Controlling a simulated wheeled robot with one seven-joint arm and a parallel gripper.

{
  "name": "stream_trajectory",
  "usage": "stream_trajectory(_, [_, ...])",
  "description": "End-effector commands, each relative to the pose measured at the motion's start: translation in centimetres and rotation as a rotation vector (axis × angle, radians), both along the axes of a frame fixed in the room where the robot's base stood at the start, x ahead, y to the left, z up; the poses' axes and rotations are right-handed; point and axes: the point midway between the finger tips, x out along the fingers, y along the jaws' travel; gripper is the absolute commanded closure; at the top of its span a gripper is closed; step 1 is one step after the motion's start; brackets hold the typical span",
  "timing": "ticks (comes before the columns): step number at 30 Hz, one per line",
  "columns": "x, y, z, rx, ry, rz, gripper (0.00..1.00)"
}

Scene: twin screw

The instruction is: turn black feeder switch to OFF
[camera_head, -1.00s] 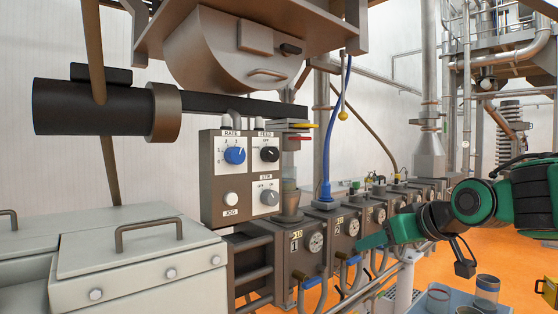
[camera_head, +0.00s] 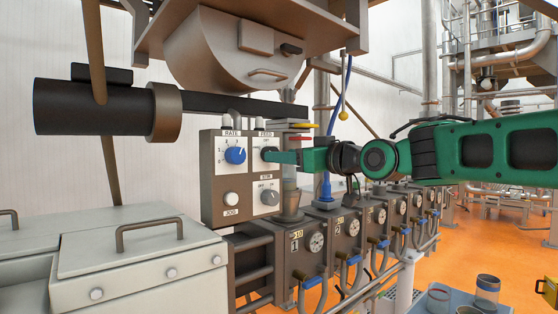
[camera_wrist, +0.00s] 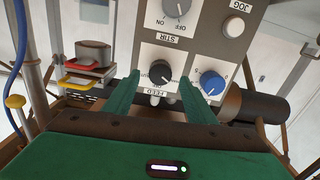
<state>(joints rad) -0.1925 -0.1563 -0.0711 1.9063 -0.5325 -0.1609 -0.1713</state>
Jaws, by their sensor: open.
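The black feeder switch (camera_head: 268,154) is a round knob under the FEED label on the control box, at its upper right. In the wrist view, which is upside down, the black knob (camera_wrist: 160,71) lies between my gripper's two green fingers. My gripper (camera_wrist: 159,88) is open, with one finger on each side of the knob. Whether the fingers touch it cannot be told. In the head view my gripper (camera_head: 283,157) reaches the knob from the right and partly covers it. The knob's exact setting is unclear.
The blue RATE knob (camera_head: 235,155) is left of the black one, close to one finger in the wrist view. A grey STIR knob (camera_head: 269,197) is below, and a white JOG button (camera_head: 231,198) is lower left. Red and yellow slide plates (camera_head: 292,125) are close by on the right.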

Motion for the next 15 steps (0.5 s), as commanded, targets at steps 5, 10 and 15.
stream_trajectory(5, [1.7, 1.3, -0.1, -0.001, 0.001, 0.001, 0.49])
stream_trajectory(10, [2.3, 1.7, 0.0, -0.001, 0.001, -0.001, 0.49])
stream_trajectory(15, [2.3, 1.7, 0.0, -0.001, 0.001, -0.001, 0.49])
